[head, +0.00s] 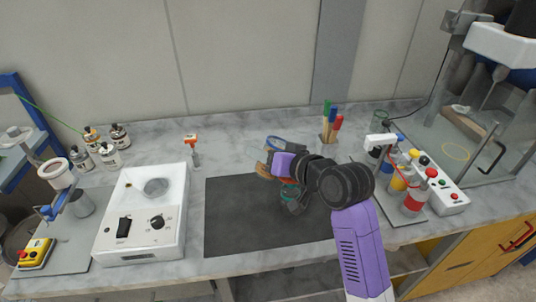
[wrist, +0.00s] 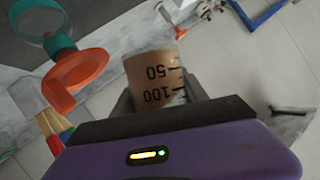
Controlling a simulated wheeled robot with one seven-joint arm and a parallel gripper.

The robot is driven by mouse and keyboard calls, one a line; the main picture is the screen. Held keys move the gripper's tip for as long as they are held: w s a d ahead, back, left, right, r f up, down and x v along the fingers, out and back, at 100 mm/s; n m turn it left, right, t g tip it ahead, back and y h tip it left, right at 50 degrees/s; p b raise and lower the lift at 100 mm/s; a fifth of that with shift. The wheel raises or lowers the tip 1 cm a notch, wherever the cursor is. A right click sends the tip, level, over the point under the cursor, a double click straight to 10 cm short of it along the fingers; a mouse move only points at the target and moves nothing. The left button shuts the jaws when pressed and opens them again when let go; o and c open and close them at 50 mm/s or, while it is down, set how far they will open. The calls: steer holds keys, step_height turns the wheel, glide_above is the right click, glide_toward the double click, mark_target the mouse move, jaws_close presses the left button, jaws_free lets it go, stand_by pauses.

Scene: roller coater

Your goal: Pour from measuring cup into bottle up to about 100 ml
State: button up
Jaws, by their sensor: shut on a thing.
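My gripper (head: 268,167) is shut on the measuring cup (wrist: 155,76), above the dark mat. In the wrist view the cup has black 50 and 100 marks, which read upside down, and an orange-brown tint against its wall. Its rim and liquid level cannot be made out. In the head view the cup is mostly hidden by my gripper. A bottle-like thing with teal and orange parts (head: 293,199) is on the mat just below my gripper, partly covered by my arm. Its teal ring and orange piece (wrist: 75,80) show left of the cup in the wrist view, apart from it in the picture.
Several small bottles (head: 103,150) are at the back left. A pen holder (head: 328,140) stands behind my arm. A control box (head: 440,192) and coloured containers (head: 415,197) are at the right.

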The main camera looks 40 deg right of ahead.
steer(key=shift+a+f+m+t+y+b, duration=0.25)
steer(key=shift+f+m+b, duration=0.35)
steer(key=shift+b, duration=0.35)
steer(key=shift+a+f+m+t+y+b, duration=0.1)
steer(key=shift+f+m+y+b, duration=0.35)
steer(key=shift+b, duration=0.5)
steer(key=shift+f, duration=0.1)
steer(key=shift+m, duration=0.55)
steer(key=shift+a, duration=0.1)
steer(key=shift+r+m+t+y+p, duration=0.4)
steer(key=shift+r+m+t+p, duration=0.1)
steer(key=shift+m+p, duration=0.1)
steer(key=shift+r+m+t+y+p, duration=0.35)
steer(key=shift+r+m+p, duration=0.3)
steer(key=shift+m, duration=0.45)
stand_by(2.6)
steer(key=shift+r, duration=0.15)
steer(key=shift+r+m, duration=0.1)
steer(key=shift+m, duration=0.2)
stand_by(0.6)
